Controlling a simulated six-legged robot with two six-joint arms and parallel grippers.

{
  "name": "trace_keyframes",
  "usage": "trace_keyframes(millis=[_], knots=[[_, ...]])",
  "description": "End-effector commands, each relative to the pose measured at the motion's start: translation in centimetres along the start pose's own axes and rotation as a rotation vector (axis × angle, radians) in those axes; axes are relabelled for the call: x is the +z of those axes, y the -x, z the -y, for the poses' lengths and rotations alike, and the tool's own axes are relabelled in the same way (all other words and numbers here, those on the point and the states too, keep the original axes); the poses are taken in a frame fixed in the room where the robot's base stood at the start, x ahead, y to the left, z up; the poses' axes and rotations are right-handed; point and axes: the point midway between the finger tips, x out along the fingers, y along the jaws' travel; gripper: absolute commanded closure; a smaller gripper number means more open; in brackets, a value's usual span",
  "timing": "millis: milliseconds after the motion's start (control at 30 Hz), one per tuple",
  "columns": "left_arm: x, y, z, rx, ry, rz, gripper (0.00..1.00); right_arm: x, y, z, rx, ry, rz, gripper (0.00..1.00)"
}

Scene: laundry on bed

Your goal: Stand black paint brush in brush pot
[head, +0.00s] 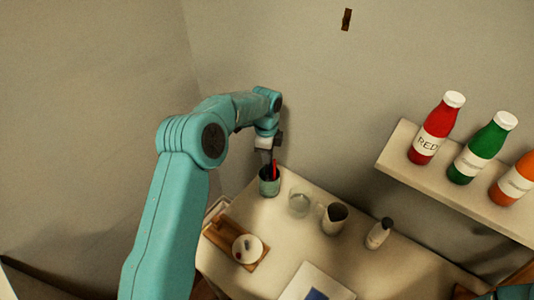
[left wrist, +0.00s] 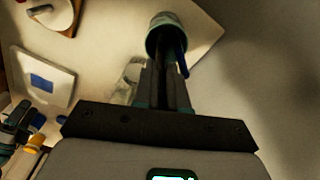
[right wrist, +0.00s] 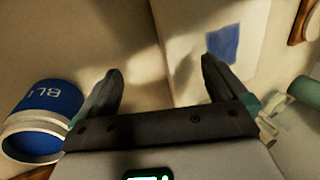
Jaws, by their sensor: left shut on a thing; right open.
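The brush pot (head: 269,186) is a grey-green cup near the table's back left corner. My left gripper (head: 266,158) points down right above it. In the left wrist view the pot (left wrist: 165,42) lies just beyond the fingertips (left wrist: 165,68). The left fingers are shut on a thin dark stick, apparently the black paint brush (left wrist: 163,82), with its far end toward the pot's mouth. Whether it touches the pot's bottom is hidden. A red stick (head: 274,170) shows at the pot in the head view. My right gripper (right wrist: 160,72) is open and empty.
Right of the pot stand a clear glass (head: 299,201), a dark-mouthed jug (head: 334,219) and a small bottle (head: 378,234). A wooden board (head: 222,236) with a white round thing lies in front. A shelf (head: 398,147) holds paint bottles.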

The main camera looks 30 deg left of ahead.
Motion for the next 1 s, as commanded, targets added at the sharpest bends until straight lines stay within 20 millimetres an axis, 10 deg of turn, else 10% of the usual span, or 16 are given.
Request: trace_keyframes(millis=[200, 300, 667, 1000], knots=[[0.0, 0.0, 0.0, 0.0, 0.0, 0.0, 1.0, 0.0, 0.0, 0.0, 0.0, 0.0, 0.0, 0.01], [0.0, 0.0, 0.0, 0.0, 0.0, 0.0, 0.59, 0.0, 0.0, 0.0, 0.0, 0.0, 0.0, 0.01], [0.0, 0.5, 0.1, -0.003, 0.0, -0.001, 0.59, 0.0, -0.2, -0.1, 0.0, 0.0, 0.0, 0.01], [-0.1, 8.1, 0.2, -0.007, 0.0, -0.001, 0.59, 0.0, -1.5, -0.5, 0.0, 0.0, 0.0, 0.01]])
